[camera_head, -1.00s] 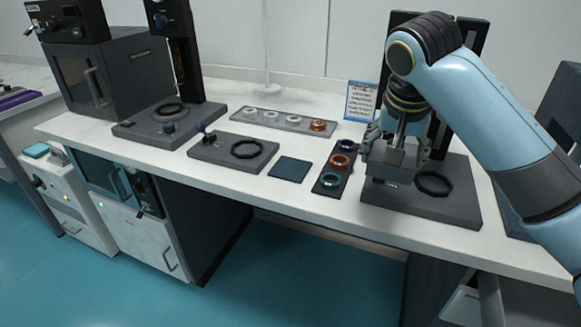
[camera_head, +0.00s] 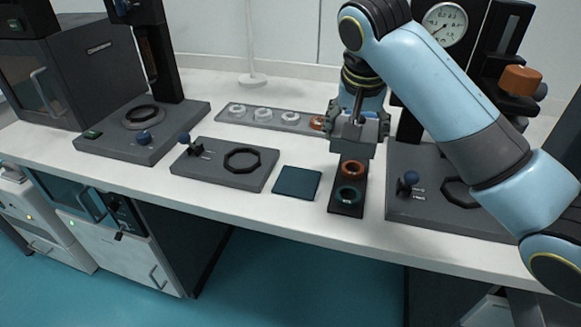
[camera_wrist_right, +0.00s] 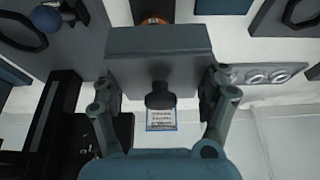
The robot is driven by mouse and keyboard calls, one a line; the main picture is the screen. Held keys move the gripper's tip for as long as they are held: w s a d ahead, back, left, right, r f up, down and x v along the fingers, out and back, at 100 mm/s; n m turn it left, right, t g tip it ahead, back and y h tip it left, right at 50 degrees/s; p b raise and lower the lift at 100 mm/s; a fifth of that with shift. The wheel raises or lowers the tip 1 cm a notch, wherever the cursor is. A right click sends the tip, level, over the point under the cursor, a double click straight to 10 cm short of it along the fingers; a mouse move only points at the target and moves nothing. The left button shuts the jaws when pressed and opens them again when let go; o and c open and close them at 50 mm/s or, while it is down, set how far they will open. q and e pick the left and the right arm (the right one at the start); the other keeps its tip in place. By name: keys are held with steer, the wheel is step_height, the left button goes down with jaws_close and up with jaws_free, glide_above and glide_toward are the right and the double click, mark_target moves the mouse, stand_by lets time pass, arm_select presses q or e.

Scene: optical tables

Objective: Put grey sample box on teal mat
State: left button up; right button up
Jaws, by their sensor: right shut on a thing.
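The grey sample box (camera_head: 352,149) is a dark grey block hanging below my right gripper (camera_head: 357,125). In the right wrist view the box (camera_wrist_right: 158,43) fills the top middle, with a dark knob towards me and the fingers (camera_wrist_right: 163,98) on both sides. My right gripper is shut on it and holds it above the table, over the far part of the ring strip. The teal mat (camera_head: 297,182) lies bare on the white table, left of and nearer than the box. Its edge also shows in the right wrist view (camera_wrist_right: 222,5). My left gripper is out of view.
A dark strip with an orange ring (camera_head: 352,169) and a green ring (camera_head: 349,194) lies right of the mat. A grey base with a black ring (camera_head: 243,160) stands left of it. A grey rack with white rings (camera_head: 263,115) lies behind. Another base with a blue knob (camera_head: 411,178) is at right.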

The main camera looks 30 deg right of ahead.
mark_target(299, 176)
steer(key=w+a+f, duration=0.4)
steer(key=a, duration=0.1)
steer(key=w+a+f, duration=0.1)
steer(key=w+a, duration=0.1)
steer(key=shift+w+a+f, duration=0.2)
steer(key=shift+a+f, duration=0.2)
steer(key=shift+w+a+f, duration=0.1)
steer(key=shift+f, duration=0.05)
step_height(299, 176, down, 3)
steer(key=shift+f, duration=0.5)
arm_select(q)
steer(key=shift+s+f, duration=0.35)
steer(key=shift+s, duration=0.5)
arm_select(e)
steer(key=o, duration=1.1)
steer(key=shift+f, duration=0.1)
steer(key=shift+o, duration=0.3)
